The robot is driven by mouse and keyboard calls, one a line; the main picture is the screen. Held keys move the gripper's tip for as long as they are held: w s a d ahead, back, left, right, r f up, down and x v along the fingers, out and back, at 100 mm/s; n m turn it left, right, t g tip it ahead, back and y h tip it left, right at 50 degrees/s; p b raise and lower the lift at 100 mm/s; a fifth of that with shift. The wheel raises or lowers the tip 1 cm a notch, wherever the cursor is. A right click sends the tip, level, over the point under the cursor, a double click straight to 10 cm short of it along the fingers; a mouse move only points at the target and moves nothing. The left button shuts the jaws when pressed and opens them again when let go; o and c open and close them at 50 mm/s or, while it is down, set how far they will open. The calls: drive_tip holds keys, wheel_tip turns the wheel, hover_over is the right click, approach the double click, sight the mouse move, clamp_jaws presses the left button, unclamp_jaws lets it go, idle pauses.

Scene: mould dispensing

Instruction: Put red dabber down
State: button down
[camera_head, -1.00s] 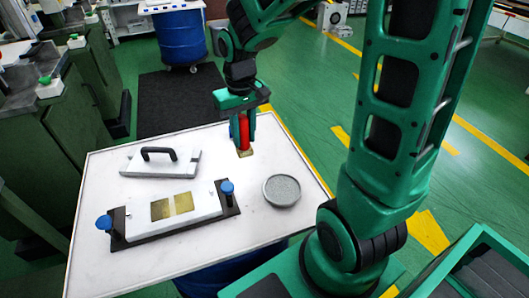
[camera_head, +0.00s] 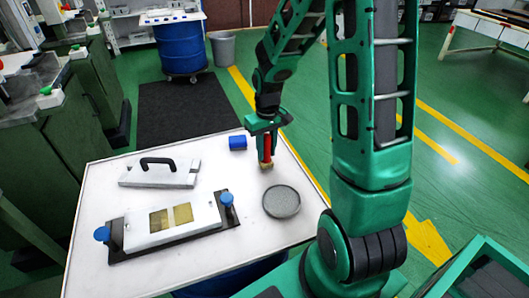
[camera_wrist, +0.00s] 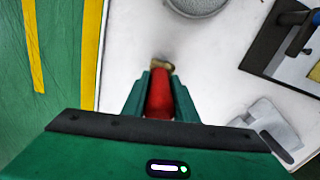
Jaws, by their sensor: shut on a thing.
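The red dabber (camera_head: 267,148) is upright in my gripper (camera_head: 265,150), with its pale brownish tip pointing down just above or on the white table top (camera_head: 110,270); I cannot tell whether it touches. In the wrist view the red dabber (camera_wrist: 159,98) sits between the two green fingers of my gripper (camera_wrist: 160,100), which are shut on it. In the head view the dabber is just behind the round grey dish (camera_head: 281,203), apart from it. That dish also shows at the top of the wrist view (camera_wrist: 197,3).
A blue cylinder (camera_head: 237,142) lies left of my gripper near the table's back edge. A white mould half with a black handle (camera_head: 160,172) and a mould with gold plates and blue knobs (camera_head: 172,222) stand on the left. The front right of the table is clear.

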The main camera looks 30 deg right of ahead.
sight(267, 136)
drive_tip(key=shift+f, duration=0.4)
drive_tip(key=c, duration=1.4)
unclamp_jaws()
drive_tip(key=shift+f, duration=0.1)
wheel_tip(267, 136, up, 12)
drive_tip(key=shift+s+r, duration=0.15)
drive_tip(key=s+d+r+m, duration=0.1)
drive_tip(key=s+r+m, duration=0.1)
drive_tip(key=s, duration=1)
drive_tip(key=s+d+r+m, duration=0.2)
drive_tip(key=s+m, duration=0.1)
drive_tip(key=s, duration=1)
drive_tip(key=shift+s+d+r+m, duration=0.15)
drive_tip(key=shift+s+d+m, duration=0.15)
drive_tip(key=shift+m, duration=0.1)
